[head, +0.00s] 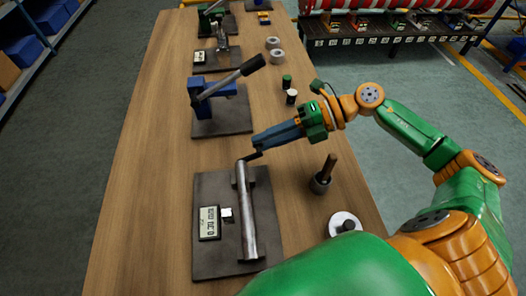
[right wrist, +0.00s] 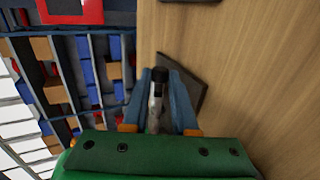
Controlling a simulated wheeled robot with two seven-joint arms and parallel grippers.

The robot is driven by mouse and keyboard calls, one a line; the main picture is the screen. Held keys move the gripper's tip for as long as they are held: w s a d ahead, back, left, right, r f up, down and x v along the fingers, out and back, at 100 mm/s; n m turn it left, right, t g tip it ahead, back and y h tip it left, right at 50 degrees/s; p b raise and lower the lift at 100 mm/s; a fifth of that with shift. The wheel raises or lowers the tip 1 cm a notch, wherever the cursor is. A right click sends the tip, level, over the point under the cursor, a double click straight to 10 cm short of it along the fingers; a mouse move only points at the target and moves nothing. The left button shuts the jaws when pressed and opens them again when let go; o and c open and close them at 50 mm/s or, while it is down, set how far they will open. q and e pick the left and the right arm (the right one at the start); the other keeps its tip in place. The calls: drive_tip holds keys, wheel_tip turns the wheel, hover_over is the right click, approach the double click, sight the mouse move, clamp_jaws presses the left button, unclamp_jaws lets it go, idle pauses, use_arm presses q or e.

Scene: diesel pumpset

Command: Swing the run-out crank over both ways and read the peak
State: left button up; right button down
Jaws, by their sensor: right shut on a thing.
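The run-out fixture is a dark steel plate (head: 215,262) at the front of the wooden bench, carrying a long grey shaft (head: 246,212). A small dark crank (head: 251,156) sits at the shaft's far end. A digital readout (head: 209,222) stands left of the shaft with a small white block beside it; its digits are too small to read surely. My right gripper (head: 262,142) reaches in from the right and its blue fingers are shut on the crank's handle. In the right wrist view the grey handle (right wrist: 156,108) with its dark end lies between the fingers. My left gripper is out of view.
A blue lever press (head: 212,97) stands beyond the fixture. A cup with a wooden-handled tool (head: 323,178) and a white disc (head: 345,224) are at right. Small cylinders (head: 289,90) and rings (head: 275,50) lie farther back. The bench's left strip is clear.

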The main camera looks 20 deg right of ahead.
drive_tip(key=f+y+b, duration=0.1)
drive_tip(key=b, duration=0.1)
drive_tip(key=f+y+b, duration=0.1)
drive_tip(key=b, duration=0.1)
drive_tip(key=shift+s+d+t, duration=0.1)
drive_tip(key=shift+d+t, duration=0.15)
drive_tip(key=shift+t, duration=0.05)
use_arm(q)
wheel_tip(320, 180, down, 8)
drive_tip(key=b, duration=0.2)
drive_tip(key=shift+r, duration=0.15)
use_arm(e)
drive_tip(key=shift+y, duration=0.7)
drive_tip(key=c, duration=0.7)
unclamp_jaws()
drive_tip(key=b+v, duration=0.2)
drive_tip(key=v, duration=0.5)
drive_tip(key=shift+f, duration=0.1)
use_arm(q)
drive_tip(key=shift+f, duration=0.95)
